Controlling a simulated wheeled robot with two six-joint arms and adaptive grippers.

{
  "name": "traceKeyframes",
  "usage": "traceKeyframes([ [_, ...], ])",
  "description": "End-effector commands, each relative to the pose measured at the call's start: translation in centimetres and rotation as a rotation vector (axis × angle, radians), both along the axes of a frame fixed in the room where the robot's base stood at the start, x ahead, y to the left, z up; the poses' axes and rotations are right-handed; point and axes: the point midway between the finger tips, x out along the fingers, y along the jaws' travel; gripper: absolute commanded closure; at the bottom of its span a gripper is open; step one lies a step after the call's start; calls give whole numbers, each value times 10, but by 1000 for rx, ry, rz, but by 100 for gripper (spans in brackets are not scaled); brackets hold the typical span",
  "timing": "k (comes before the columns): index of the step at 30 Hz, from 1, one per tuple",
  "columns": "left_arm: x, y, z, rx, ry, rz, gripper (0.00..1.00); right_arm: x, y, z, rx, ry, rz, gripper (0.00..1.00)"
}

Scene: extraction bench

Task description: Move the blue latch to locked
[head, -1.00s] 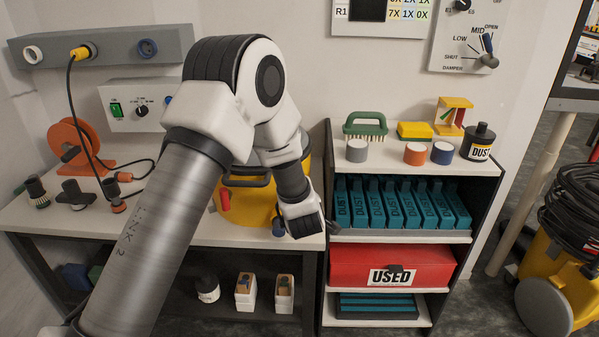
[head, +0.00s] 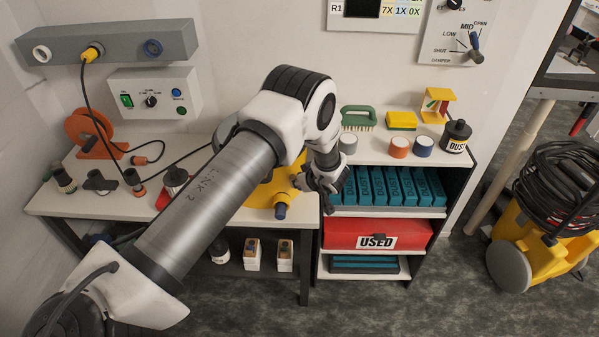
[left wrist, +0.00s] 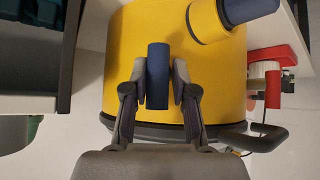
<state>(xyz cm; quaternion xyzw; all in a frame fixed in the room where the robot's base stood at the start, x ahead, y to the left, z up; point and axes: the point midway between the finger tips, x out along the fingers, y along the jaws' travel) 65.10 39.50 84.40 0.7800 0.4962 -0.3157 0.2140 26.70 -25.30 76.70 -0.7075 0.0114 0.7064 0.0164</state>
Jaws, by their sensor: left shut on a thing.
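The blue latch (left wrist: 158,75) is a short upright blue bar in front of the yellow drum (left wrist: 130,40) in the left wrist view. My left gripper (left wrist: 160,88) is shut on it, one finger on each side. In the head view my left gripper (head: 325,182) is at the right side of the yellow drum (head: 262,194), by the shelf unit. The latch is hidden there behind my gripper and arm. My arm also covers much of the drum. No locked marking can be made out. My right gripper is not in view.
A blue-ended yellow port (head: 281,211) sticks out of the drum's front, left of my gripper. The shelf unit (head: 315,245) with teal DUST packs (head: 385,186) stands close on the right. A black drum handle (left wrist: 265,138) and a red part (left wrist: 273,90) lie right of the latch.

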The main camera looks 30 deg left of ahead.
Motion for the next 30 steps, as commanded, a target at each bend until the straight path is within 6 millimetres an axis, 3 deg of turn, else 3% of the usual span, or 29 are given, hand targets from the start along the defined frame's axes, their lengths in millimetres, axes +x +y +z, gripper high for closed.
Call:
traceKeyframes([
  [17, 4, -1, 2, 11, 28, -8, 100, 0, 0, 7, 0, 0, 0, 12],
  [18, 4, -1, 2, 11, 28, -8, 59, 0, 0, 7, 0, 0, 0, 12],
  [19, 4, -1, 2, 11, 28, -7, 52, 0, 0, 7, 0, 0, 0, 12],
  [30, 2, -4, 5, 10, 31, -5, 52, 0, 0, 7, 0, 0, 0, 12],
])
